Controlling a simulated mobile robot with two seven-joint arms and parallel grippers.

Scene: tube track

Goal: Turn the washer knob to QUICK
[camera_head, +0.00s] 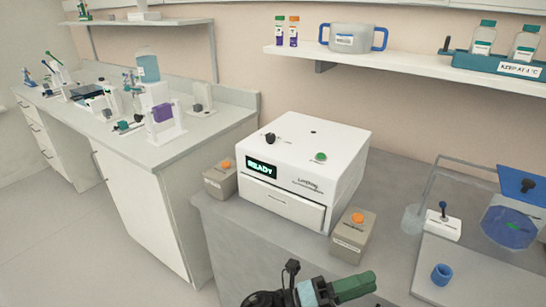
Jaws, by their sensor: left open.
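The washer (312,162) is a white box on the grey bench, with a lit display reading READY on its front. A small black knob (270,138) is on its top at the left, with fine markings beside it that are too small to read. A green button (320,156) is on the top near the front right. My left gripper (325,282) is at the bottom edge, below and in front of the washer, well apart from the knob. It is open, with no object visible in it. My right gripper is out of view.
A shelf (400,70) with bottles and a blue-handled tub hangs above. A blue cup (441,274) and clear-walled equipment stand at right. The space above the washer top is clear.

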